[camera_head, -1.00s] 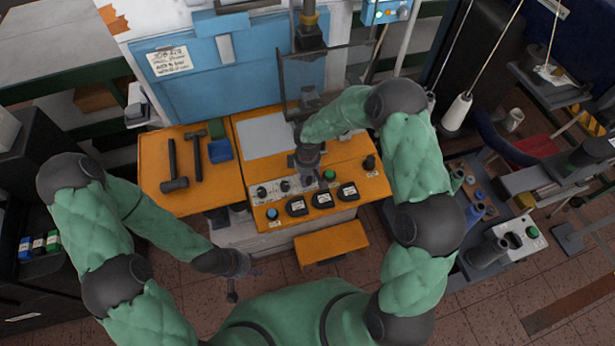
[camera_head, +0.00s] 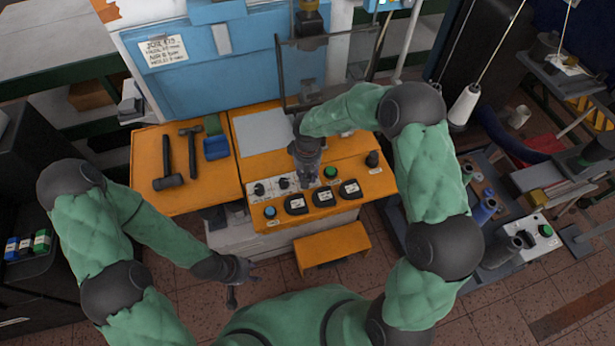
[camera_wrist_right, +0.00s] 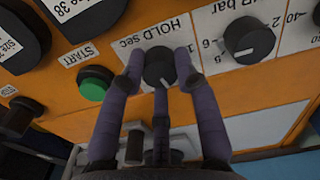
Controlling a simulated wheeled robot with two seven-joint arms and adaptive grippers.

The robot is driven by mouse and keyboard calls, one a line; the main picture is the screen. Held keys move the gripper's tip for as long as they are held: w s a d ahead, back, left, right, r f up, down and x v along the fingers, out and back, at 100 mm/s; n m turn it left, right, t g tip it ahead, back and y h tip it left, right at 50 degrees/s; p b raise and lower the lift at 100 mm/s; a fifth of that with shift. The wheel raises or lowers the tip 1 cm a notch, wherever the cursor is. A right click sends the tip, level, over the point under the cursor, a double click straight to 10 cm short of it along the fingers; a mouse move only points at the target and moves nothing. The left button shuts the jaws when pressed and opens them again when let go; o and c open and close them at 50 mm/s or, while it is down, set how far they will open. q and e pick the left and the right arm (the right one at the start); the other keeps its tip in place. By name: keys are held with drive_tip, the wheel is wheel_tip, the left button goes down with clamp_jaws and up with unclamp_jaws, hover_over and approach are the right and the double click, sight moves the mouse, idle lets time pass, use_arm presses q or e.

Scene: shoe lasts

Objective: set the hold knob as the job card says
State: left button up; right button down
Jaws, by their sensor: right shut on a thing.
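The hold knob (camera_wrist_right: 157,66) is a round black knob under the "HOLD sec" print in the right wrist view. My right gripper (camera_wrist_right: 160,72) has its purple fingers around it, shut on it. The fingers cover much of its scale, and I cannot read its setting. In the head view my right gripper (camera_head: 310,178) is over the control panel (camera_head: 262,222) and hides this knob. The job card (camera_head: 163,49) is a white handwritten note on the blue machine; its lines are too small to read surely. My left gripper (camera_head: 243,277) hangs open and empty, left of the orange step.
The bar knob (camera_wrist_right: 248,40) is close to the right of the hold knob, and the green start button (camera_wrist_right: 94,84) is to its left. Two hammers (camera_head: 168,165) lie on the orange bench top (camera_head: 150,145).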

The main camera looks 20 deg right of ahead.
drive_tip(key=shift+m+b, duration=0.5)
drive_tip(key=shift+m, duration=0.4)
drive_tip(key=c, duration=0.9)
unclamp_jaws()
wheel_tip(320, 180, up, 12)
